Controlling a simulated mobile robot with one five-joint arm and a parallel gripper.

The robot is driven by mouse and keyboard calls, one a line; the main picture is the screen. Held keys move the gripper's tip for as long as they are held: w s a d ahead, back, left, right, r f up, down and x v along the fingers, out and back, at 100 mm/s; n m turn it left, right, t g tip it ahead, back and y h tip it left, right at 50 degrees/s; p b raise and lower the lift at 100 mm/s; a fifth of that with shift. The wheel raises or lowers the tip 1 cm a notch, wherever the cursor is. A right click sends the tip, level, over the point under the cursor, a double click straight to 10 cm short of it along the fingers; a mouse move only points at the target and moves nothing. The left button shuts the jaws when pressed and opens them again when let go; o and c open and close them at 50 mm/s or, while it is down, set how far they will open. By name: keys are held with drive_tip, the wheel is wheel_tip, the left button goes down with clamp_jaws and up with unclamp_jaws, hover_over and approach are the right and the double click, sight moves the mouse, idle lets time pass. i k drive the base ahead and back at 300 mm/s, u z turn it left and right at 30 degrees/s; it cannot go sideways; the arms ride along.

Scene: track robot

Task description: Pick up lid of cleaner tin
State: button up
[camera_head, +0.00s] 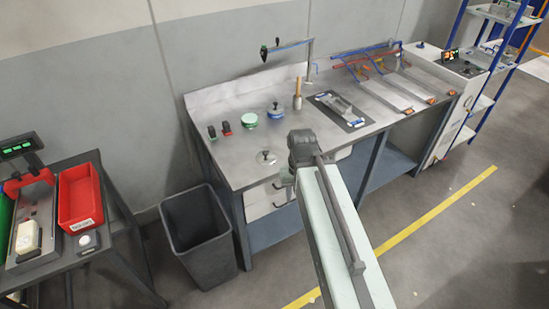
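A round, pale, low lid with a dark knob (266,157) lies near the front left of the steel workbench (240,170). Farther back stand a green-topped tin (249,121) and a blue-topped tin (275,112). I cannot read which is the cleaner tin or tell for certain which lid belongs to it. My arm reaches up from the bottom right to the bench's front edge. Its dark end, with my gripper (287,178), is to the right of the knobbed lid and apart from it in the picture. The fingers are too small and hidden to judge.
Small red and dark items (226,128) lie at the bench's back left. A brush (297,94) and a dark mat with a tool (339,110) are to the right. A grey bin (197,232) stands left of the bench; a red crate (82,168) sits on another table.

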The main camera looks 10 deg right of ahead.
sight(263, 157)
drive_tip(key=z, duration=0.05)
drive_tip(key=i, duration=0.9)
drive_tip(key=u, duration=0.25)
